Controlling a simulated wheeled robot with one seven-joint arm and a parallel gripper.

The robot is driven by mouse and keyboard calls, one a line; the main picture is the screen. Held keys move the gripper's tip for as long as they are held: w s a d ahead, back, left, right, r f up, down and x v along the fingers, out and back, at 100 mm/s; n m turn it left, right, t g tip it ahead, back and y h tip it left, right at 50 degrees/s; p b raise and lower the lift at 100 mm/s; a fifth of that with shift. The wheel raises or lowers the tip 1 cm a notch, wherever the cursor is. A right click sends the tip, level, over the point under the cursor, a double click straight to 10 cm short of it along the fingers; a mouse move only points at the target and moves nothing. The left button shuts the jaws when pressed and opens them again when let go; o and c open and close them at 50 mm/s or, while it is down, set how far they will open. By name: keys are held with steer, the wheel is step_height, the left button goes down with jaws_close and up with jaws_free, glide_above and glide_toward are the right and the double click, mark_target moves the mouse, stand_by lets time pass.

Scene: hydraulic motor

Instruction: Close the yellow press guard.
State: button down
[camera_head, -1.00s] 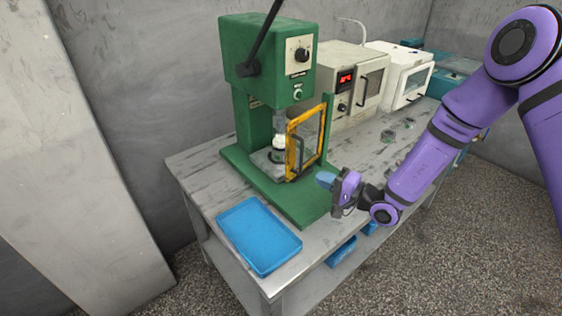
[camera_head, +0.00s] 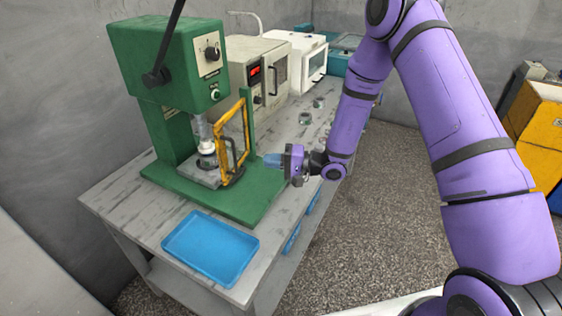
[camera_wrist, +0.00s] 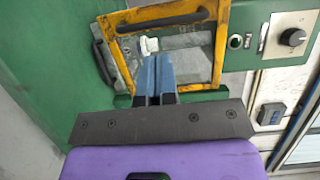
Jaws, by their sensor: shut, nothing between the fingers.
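The white part shows beside the frame from the head view. My gripper (camera_head: 268,161) is to the right of the guard, pointing at it, with its blue fingers shut and empty. In the wrist view the fingertips (camera_wrist: 155,62) lie in front of the guard's frame (camera_wrist: 215,55). I cannot tell whether they touch it.
A blue tray (camera_head: 210,248) lies on the bench in front of the press. A beige oven (camera_head: 260,70) and a white oven (camera_head: 300,55) stand behind at the right. Small round parts (camera_head: 305,118) lie on the bench. The bench (camera_head: 265,210) has bare room right of the press.

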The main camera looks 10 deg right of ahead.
steer(key=x, duration=0.7)
steer(key=shift+a, duration=0.35)
steer(key=shift+w, duration=0.15)
steer(key=shift+x, duration=1.7)
steer(key=shift+a+r, duration=0.15)
steer(key=shift+r, duration=0.05)
